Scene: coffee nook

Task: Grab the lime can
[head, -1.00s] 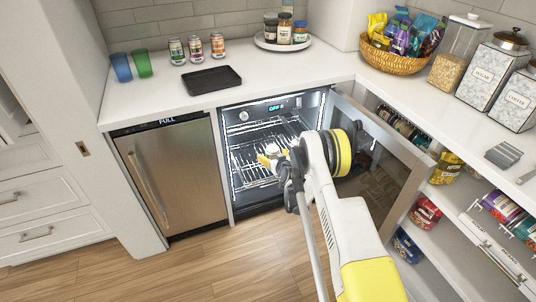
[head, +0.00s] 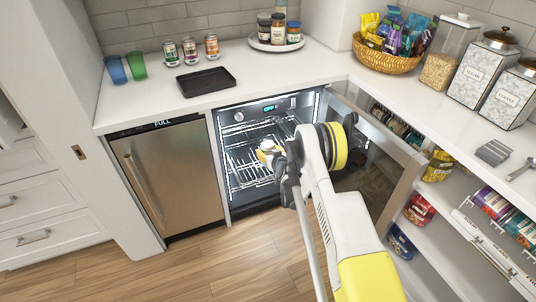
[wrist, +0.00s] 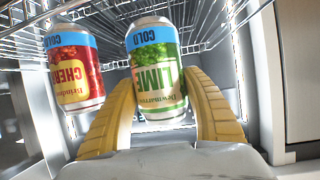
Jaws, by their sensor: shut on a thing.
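The lime can (wrist: 155,75), green and white with a blue band, stands between my yellow fingers in the wrist view, where its lettering appears upside down. My gripper (wrist: 158,95) is shut on it, one finger on each side. In the head view my gripper (head: 268,152) is inside the open fridge (head: 240,180), at the wire racks, and the can is too small there to make out clearly.
A red cherry can (wrist: 76,68) stands close beside the lime can. The fridge's open door (head: 385,170) is right of my arm. Three cans (head: 190,49) and a black tray (head: 206,81) are on the counter.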

